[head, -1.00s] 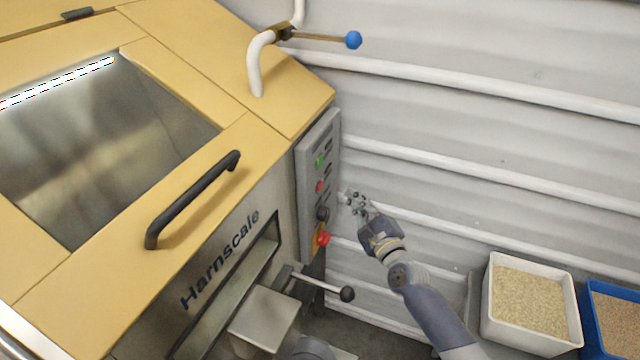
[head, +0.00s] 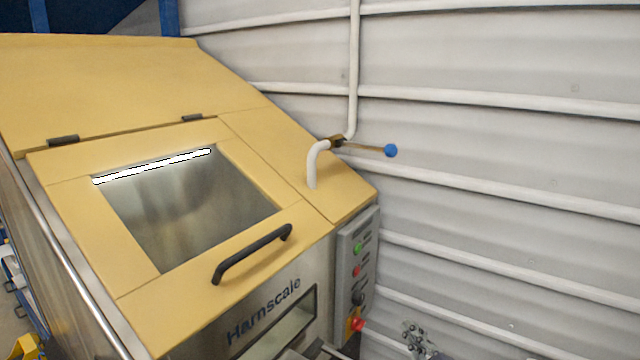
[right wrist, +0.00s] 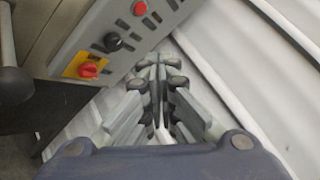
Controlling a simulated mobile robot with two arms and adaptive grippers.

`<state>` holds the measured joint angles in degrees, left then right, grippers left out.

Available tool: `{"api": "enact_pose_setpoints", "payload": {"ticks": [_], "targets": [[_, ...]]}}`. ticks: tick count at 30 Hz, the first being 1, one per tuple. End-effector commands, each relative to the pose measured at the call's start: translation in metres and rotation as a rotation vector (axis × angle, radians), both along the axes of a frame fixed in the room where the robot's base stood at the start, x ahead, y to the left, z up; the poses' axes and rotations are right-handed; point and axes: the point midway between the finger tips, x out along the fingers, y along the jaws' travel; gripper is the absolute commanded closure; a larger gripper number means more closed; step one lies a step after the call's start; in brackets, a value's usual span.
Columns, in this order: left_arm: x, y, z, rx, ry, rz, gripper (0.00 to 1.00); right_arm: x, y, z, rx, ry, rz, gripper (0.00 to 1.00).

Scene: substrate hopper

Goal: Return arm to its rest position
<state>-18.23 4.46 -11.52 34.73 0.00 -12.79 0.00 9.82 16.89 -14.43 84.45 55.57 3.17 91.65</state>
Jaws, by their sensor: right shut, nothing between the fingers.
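My right gripper (head: 416,336) shows at the bottom edge of the head view, just right of the control panel (head: 356,262) and in front of the ribbed wall. In the right wrist view its fingers (right wrist: 160,82) are shut with nothing between them, and they are apart from the panel, whose red rotary switch on a yellow plate (right wrist: 88,68) is at the upper left. The hopper machine (head: 150,90) is yellow on top, with a closed windowed lid and a black handle (head: 250,254). My left gripper is not in view.
A white pipe with a blue-knobbed lever (head: 390,150) stands out from the machine's top right corner. The ribbed grey wall (head: 500,200) runs along the right. Yellow objects (head: 25,345) show at the lower left corner.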

Motion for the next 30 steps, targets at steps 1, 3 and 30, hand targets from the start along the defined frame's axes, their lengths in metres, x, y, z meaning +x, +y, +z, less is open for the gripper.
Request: {"api": "enact_pose_setpoints", "payload": {"ticks": [1, 3, 30], "targets": [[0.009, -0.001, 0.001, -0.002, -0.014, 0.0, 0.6, -0.002, 0.0, -0.011, -0.028, 0.015, -0.002, 1.0], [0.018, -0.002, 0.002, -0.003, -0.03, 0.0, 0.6, -0.005, -0.001, -0.024, -0.073, 0.032, -0.005, 1.0], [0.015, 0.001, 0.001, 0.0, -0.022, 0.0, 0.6, -0.264, -0.015, -0.416, -1.401, 0.54, 0.532, 1.0]]}}
